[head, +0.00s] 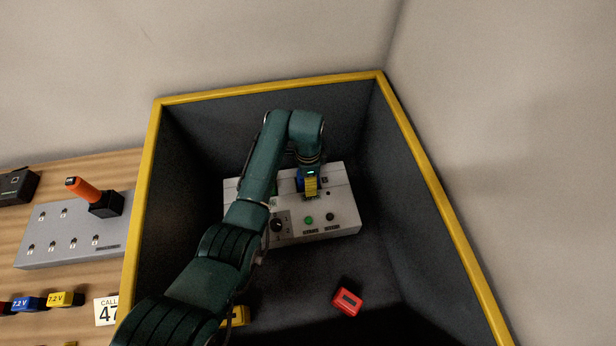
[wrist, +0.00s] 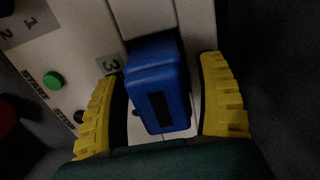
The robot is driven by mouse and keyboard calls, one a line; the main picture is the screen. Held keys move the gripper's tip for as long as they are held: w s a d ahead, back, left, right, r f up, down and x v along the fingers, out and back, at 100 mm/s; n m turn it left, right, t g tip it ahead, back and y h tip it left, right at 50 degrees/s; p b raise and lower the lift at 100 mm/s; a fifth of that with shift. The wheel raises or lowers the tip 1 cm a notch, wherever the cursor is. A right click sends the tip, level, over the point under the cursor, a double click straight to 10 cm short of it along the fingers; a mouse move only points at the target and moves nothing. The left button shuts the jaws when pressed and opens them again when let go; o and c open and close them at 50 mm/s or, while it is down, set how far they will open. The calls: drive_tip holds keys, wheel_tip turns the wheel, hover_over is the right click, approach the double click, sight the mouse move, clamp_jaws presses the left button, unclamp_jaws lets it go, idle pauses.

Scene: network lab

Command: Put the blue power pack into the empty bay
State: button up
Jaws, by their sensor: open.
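The blue power pack (wrist: 158,85) is at the white unit (head: 345,208), by the label 3 (wrist: 109,64); its blue side also shows in the head view (head: 299,178). It lies in line with a channel in the unit's top; I cannot tell how deep it sits. My gripper (head: 311,188) is over the unit's upper part. In the wrist view its yellow fingers (wrist: 163,110) are open, one on each side of the pack, with narrow gaps. My arm hides the unit's left part, and I cannot make out the other bays.
The unit stands in a dark bin with a yellow rim (head: 270,88). A red pack (head: 347,301) and a partly hidden yellow pack (head: 238,316) lie on the bin floor. Left, outside, a wooden bench holds a grey switch panel (head: 70,235) with an orange-handled lever (head: 85,190), and small packs.

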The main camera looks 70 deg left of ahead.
wheel_tip(320, 180, up, 12)
drive_tip(key=shift+r, duration=0.1)
idle(0.8)
